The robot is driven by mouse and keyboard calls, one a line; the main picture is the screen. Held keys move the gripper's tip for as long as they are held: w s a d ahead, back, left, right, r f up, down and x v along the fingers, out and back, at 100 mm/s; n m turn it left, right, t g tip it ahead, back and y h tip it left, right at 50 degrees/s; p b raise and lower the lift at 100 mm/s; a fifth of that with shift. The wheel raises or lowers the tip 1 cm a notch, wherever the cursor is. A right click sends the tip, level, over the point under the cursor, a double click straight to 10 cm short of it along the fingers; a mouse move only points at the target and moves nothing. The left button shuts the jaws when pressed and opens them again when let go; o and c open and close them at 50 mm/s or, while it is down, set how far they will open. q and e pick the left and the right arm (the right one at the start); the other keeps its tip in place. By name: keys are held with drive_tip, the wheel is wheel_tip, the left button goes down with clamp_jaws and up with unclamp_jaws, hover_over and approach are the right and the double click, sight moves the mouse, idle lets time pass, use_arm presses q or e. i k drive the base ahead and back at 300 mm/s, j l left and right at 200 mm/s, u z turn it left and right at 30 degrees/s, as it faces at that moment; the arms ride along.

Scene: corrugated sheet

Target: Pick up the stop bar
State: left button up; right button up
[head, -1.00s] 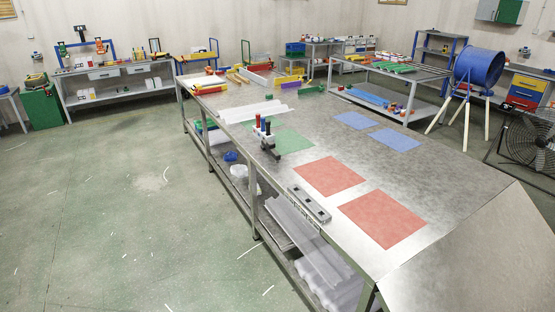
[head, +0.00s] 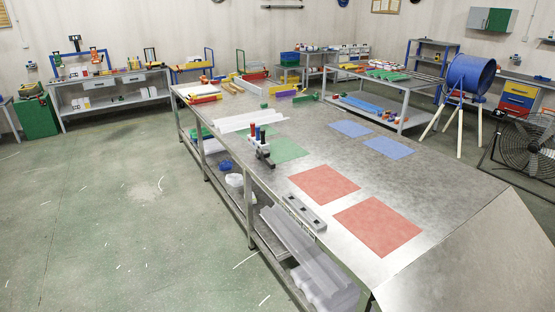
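A long grey bar (head: 304,213) with several dark slots or holes lies flat along the left front edge of the metal table (head: 450,190); it looks like the stop bar. It lies to the left of two red squares, the nearer one (head: 378,226) and the farther one (head: 324,184). Nothing touches it from above. Neither of my grippers is in view.
A small holder with red and dark handles (head: 259,142) stands farther along the same edge, by a green square (head: 289,149). White corrugated sheets (head: 238,122) lie beyond it. Clear sheets (head: 305,252) rest on the lower shelf. Green floor (head: 110,220) left of the table is open.

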sight(265, 155)
drive_tip(key=i+j+z, duration=0.1)
drive_tip(key=z, duration=0.3)
drive_tip(key=i+j+z, duration=0.15)
drive_tip(key=z, duration=0.2)
drive_tip(key=i+j+z, duration=0.15)
drive_tip(key=z, duration=0.25)
drive_tip(key=i+j+z, duration=0.15)
drive_tip(key=j, duration=0.2)
drive_tip(key=i+j+z, duration=0.15)
drive_tip(key=j, duration=0.25)
drive_tip(key=j+z, duration=0.15)
drive_tip(key=j, duration=0.2)
drive_tip(key=i+j, duration=0.15)
drive_tip(key=j, duration=0.35)
drive_tip(key=i+j, duration=0.1)
drive_tip(key=j, duration=0.35)
drive_tip(key=i+j+z, duration=0.1)
drive_tip(key=j, duration=0.4)
drive_tip(key=i+j, duration=0.15)
drive_tip(key=j, duration=0.35)
drive_tip(key=i+j, duration=0.1)
drive_tip(key=j, duration=0.4)
drive_tip(key=i+j+z, duration=0.1)
drive_tip(key=j, duration=0.4)
